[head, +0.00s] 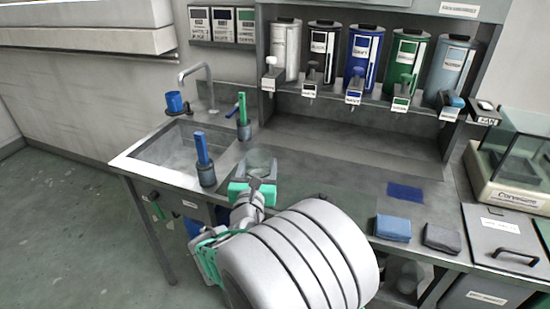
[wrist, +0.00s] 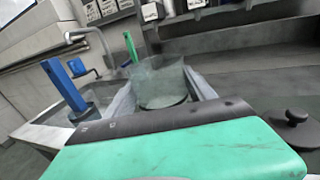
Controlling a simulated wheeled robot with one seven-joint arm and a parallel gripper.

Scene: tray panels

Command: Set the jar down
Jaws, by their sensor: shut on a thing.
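A clear glass jar (head: 261,162) is held by my gripper (head: 258,172) beside the right end of the sink. In the wrist view the jar (wrist: 160,84) is upright between the two grey fingers (wrist: 165,98), which are shut on it. The steel counter (head: 310,185) is below and around it. Whether the jar's base touches the counter is hidden by the gripper. A dark round lid with a knob (wrist: 296,130) shows at the right of the wrist view.
A blue-handled brush in a holder (head: 204,160) stands close left of the jar; a green one (head: 242,115) stands behind. A sink (head: 180,145) lies left. Folded blue (head: 392,228) and grey (head: 441,238) cloths lie right. Several dispensers (head: 362,58) hang behind.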

